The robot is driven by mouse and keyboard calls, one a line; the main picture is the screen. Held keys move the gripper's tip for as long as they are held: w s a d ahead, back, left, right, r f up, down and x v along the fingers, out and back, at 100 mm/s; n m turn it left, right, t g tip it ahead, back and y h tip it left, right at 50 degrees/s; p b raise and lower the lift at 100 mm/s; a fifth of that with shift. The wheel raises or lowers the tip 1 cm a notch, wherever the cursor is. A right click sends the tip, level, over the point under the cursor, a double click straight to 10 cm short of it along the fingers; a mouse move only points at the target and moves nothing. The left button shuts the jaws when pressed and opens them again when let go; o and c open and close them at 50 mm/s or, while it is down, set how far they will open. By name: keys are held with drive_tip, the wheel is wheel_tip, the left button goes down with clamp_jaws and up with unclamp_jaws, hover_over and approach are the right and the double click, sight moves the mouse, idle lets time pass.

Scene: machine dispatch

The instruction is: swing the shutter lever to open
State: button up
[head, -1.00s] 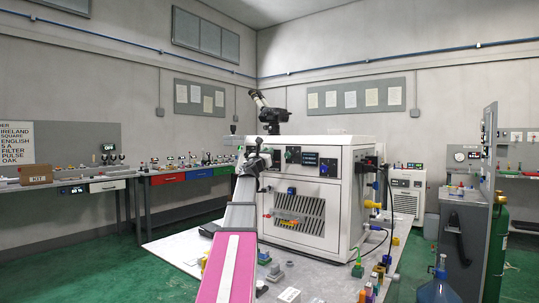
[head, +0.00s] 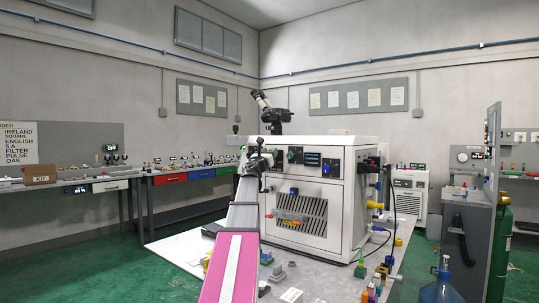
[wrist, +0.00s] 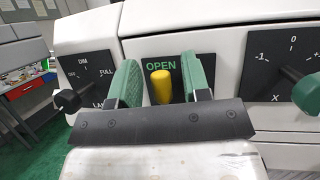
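The shutter lever (wrist: 161,87) is a yellow rounded peg on a black plate marked OPEN in green, on the machine's pale front panel. In the wrist view it stands between my gripper's two green fingers (wrist: 162,83). A gap shows on each side of it, so the gripper looks open around the lever and not closed on it. The lower part of the plate is hidden behind the gripper's dark crossbar. In the head view my gripper (head: 264,155) is at the upper left of the machine's front (head: 310,195), and the lever cannot be made out.
In the wrist view a black knob (wrist: 66,100) with a DIM/FULL dial is to the left, and another dial knob (wrist: 305,90) with -1, 0 is to the right. A binocular eyepiece (head: 262,100) rises above the machine. Small coloured parts stand on the table in front.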

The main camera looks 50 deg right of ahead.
drive_tip(key=v, duration=1)
drive_tip(key=shift+a, duration=0.4)
drive_tip(key=shift+s+a+f, duration=0.1)
drive_tip(key=shift+f, duration=0.05)
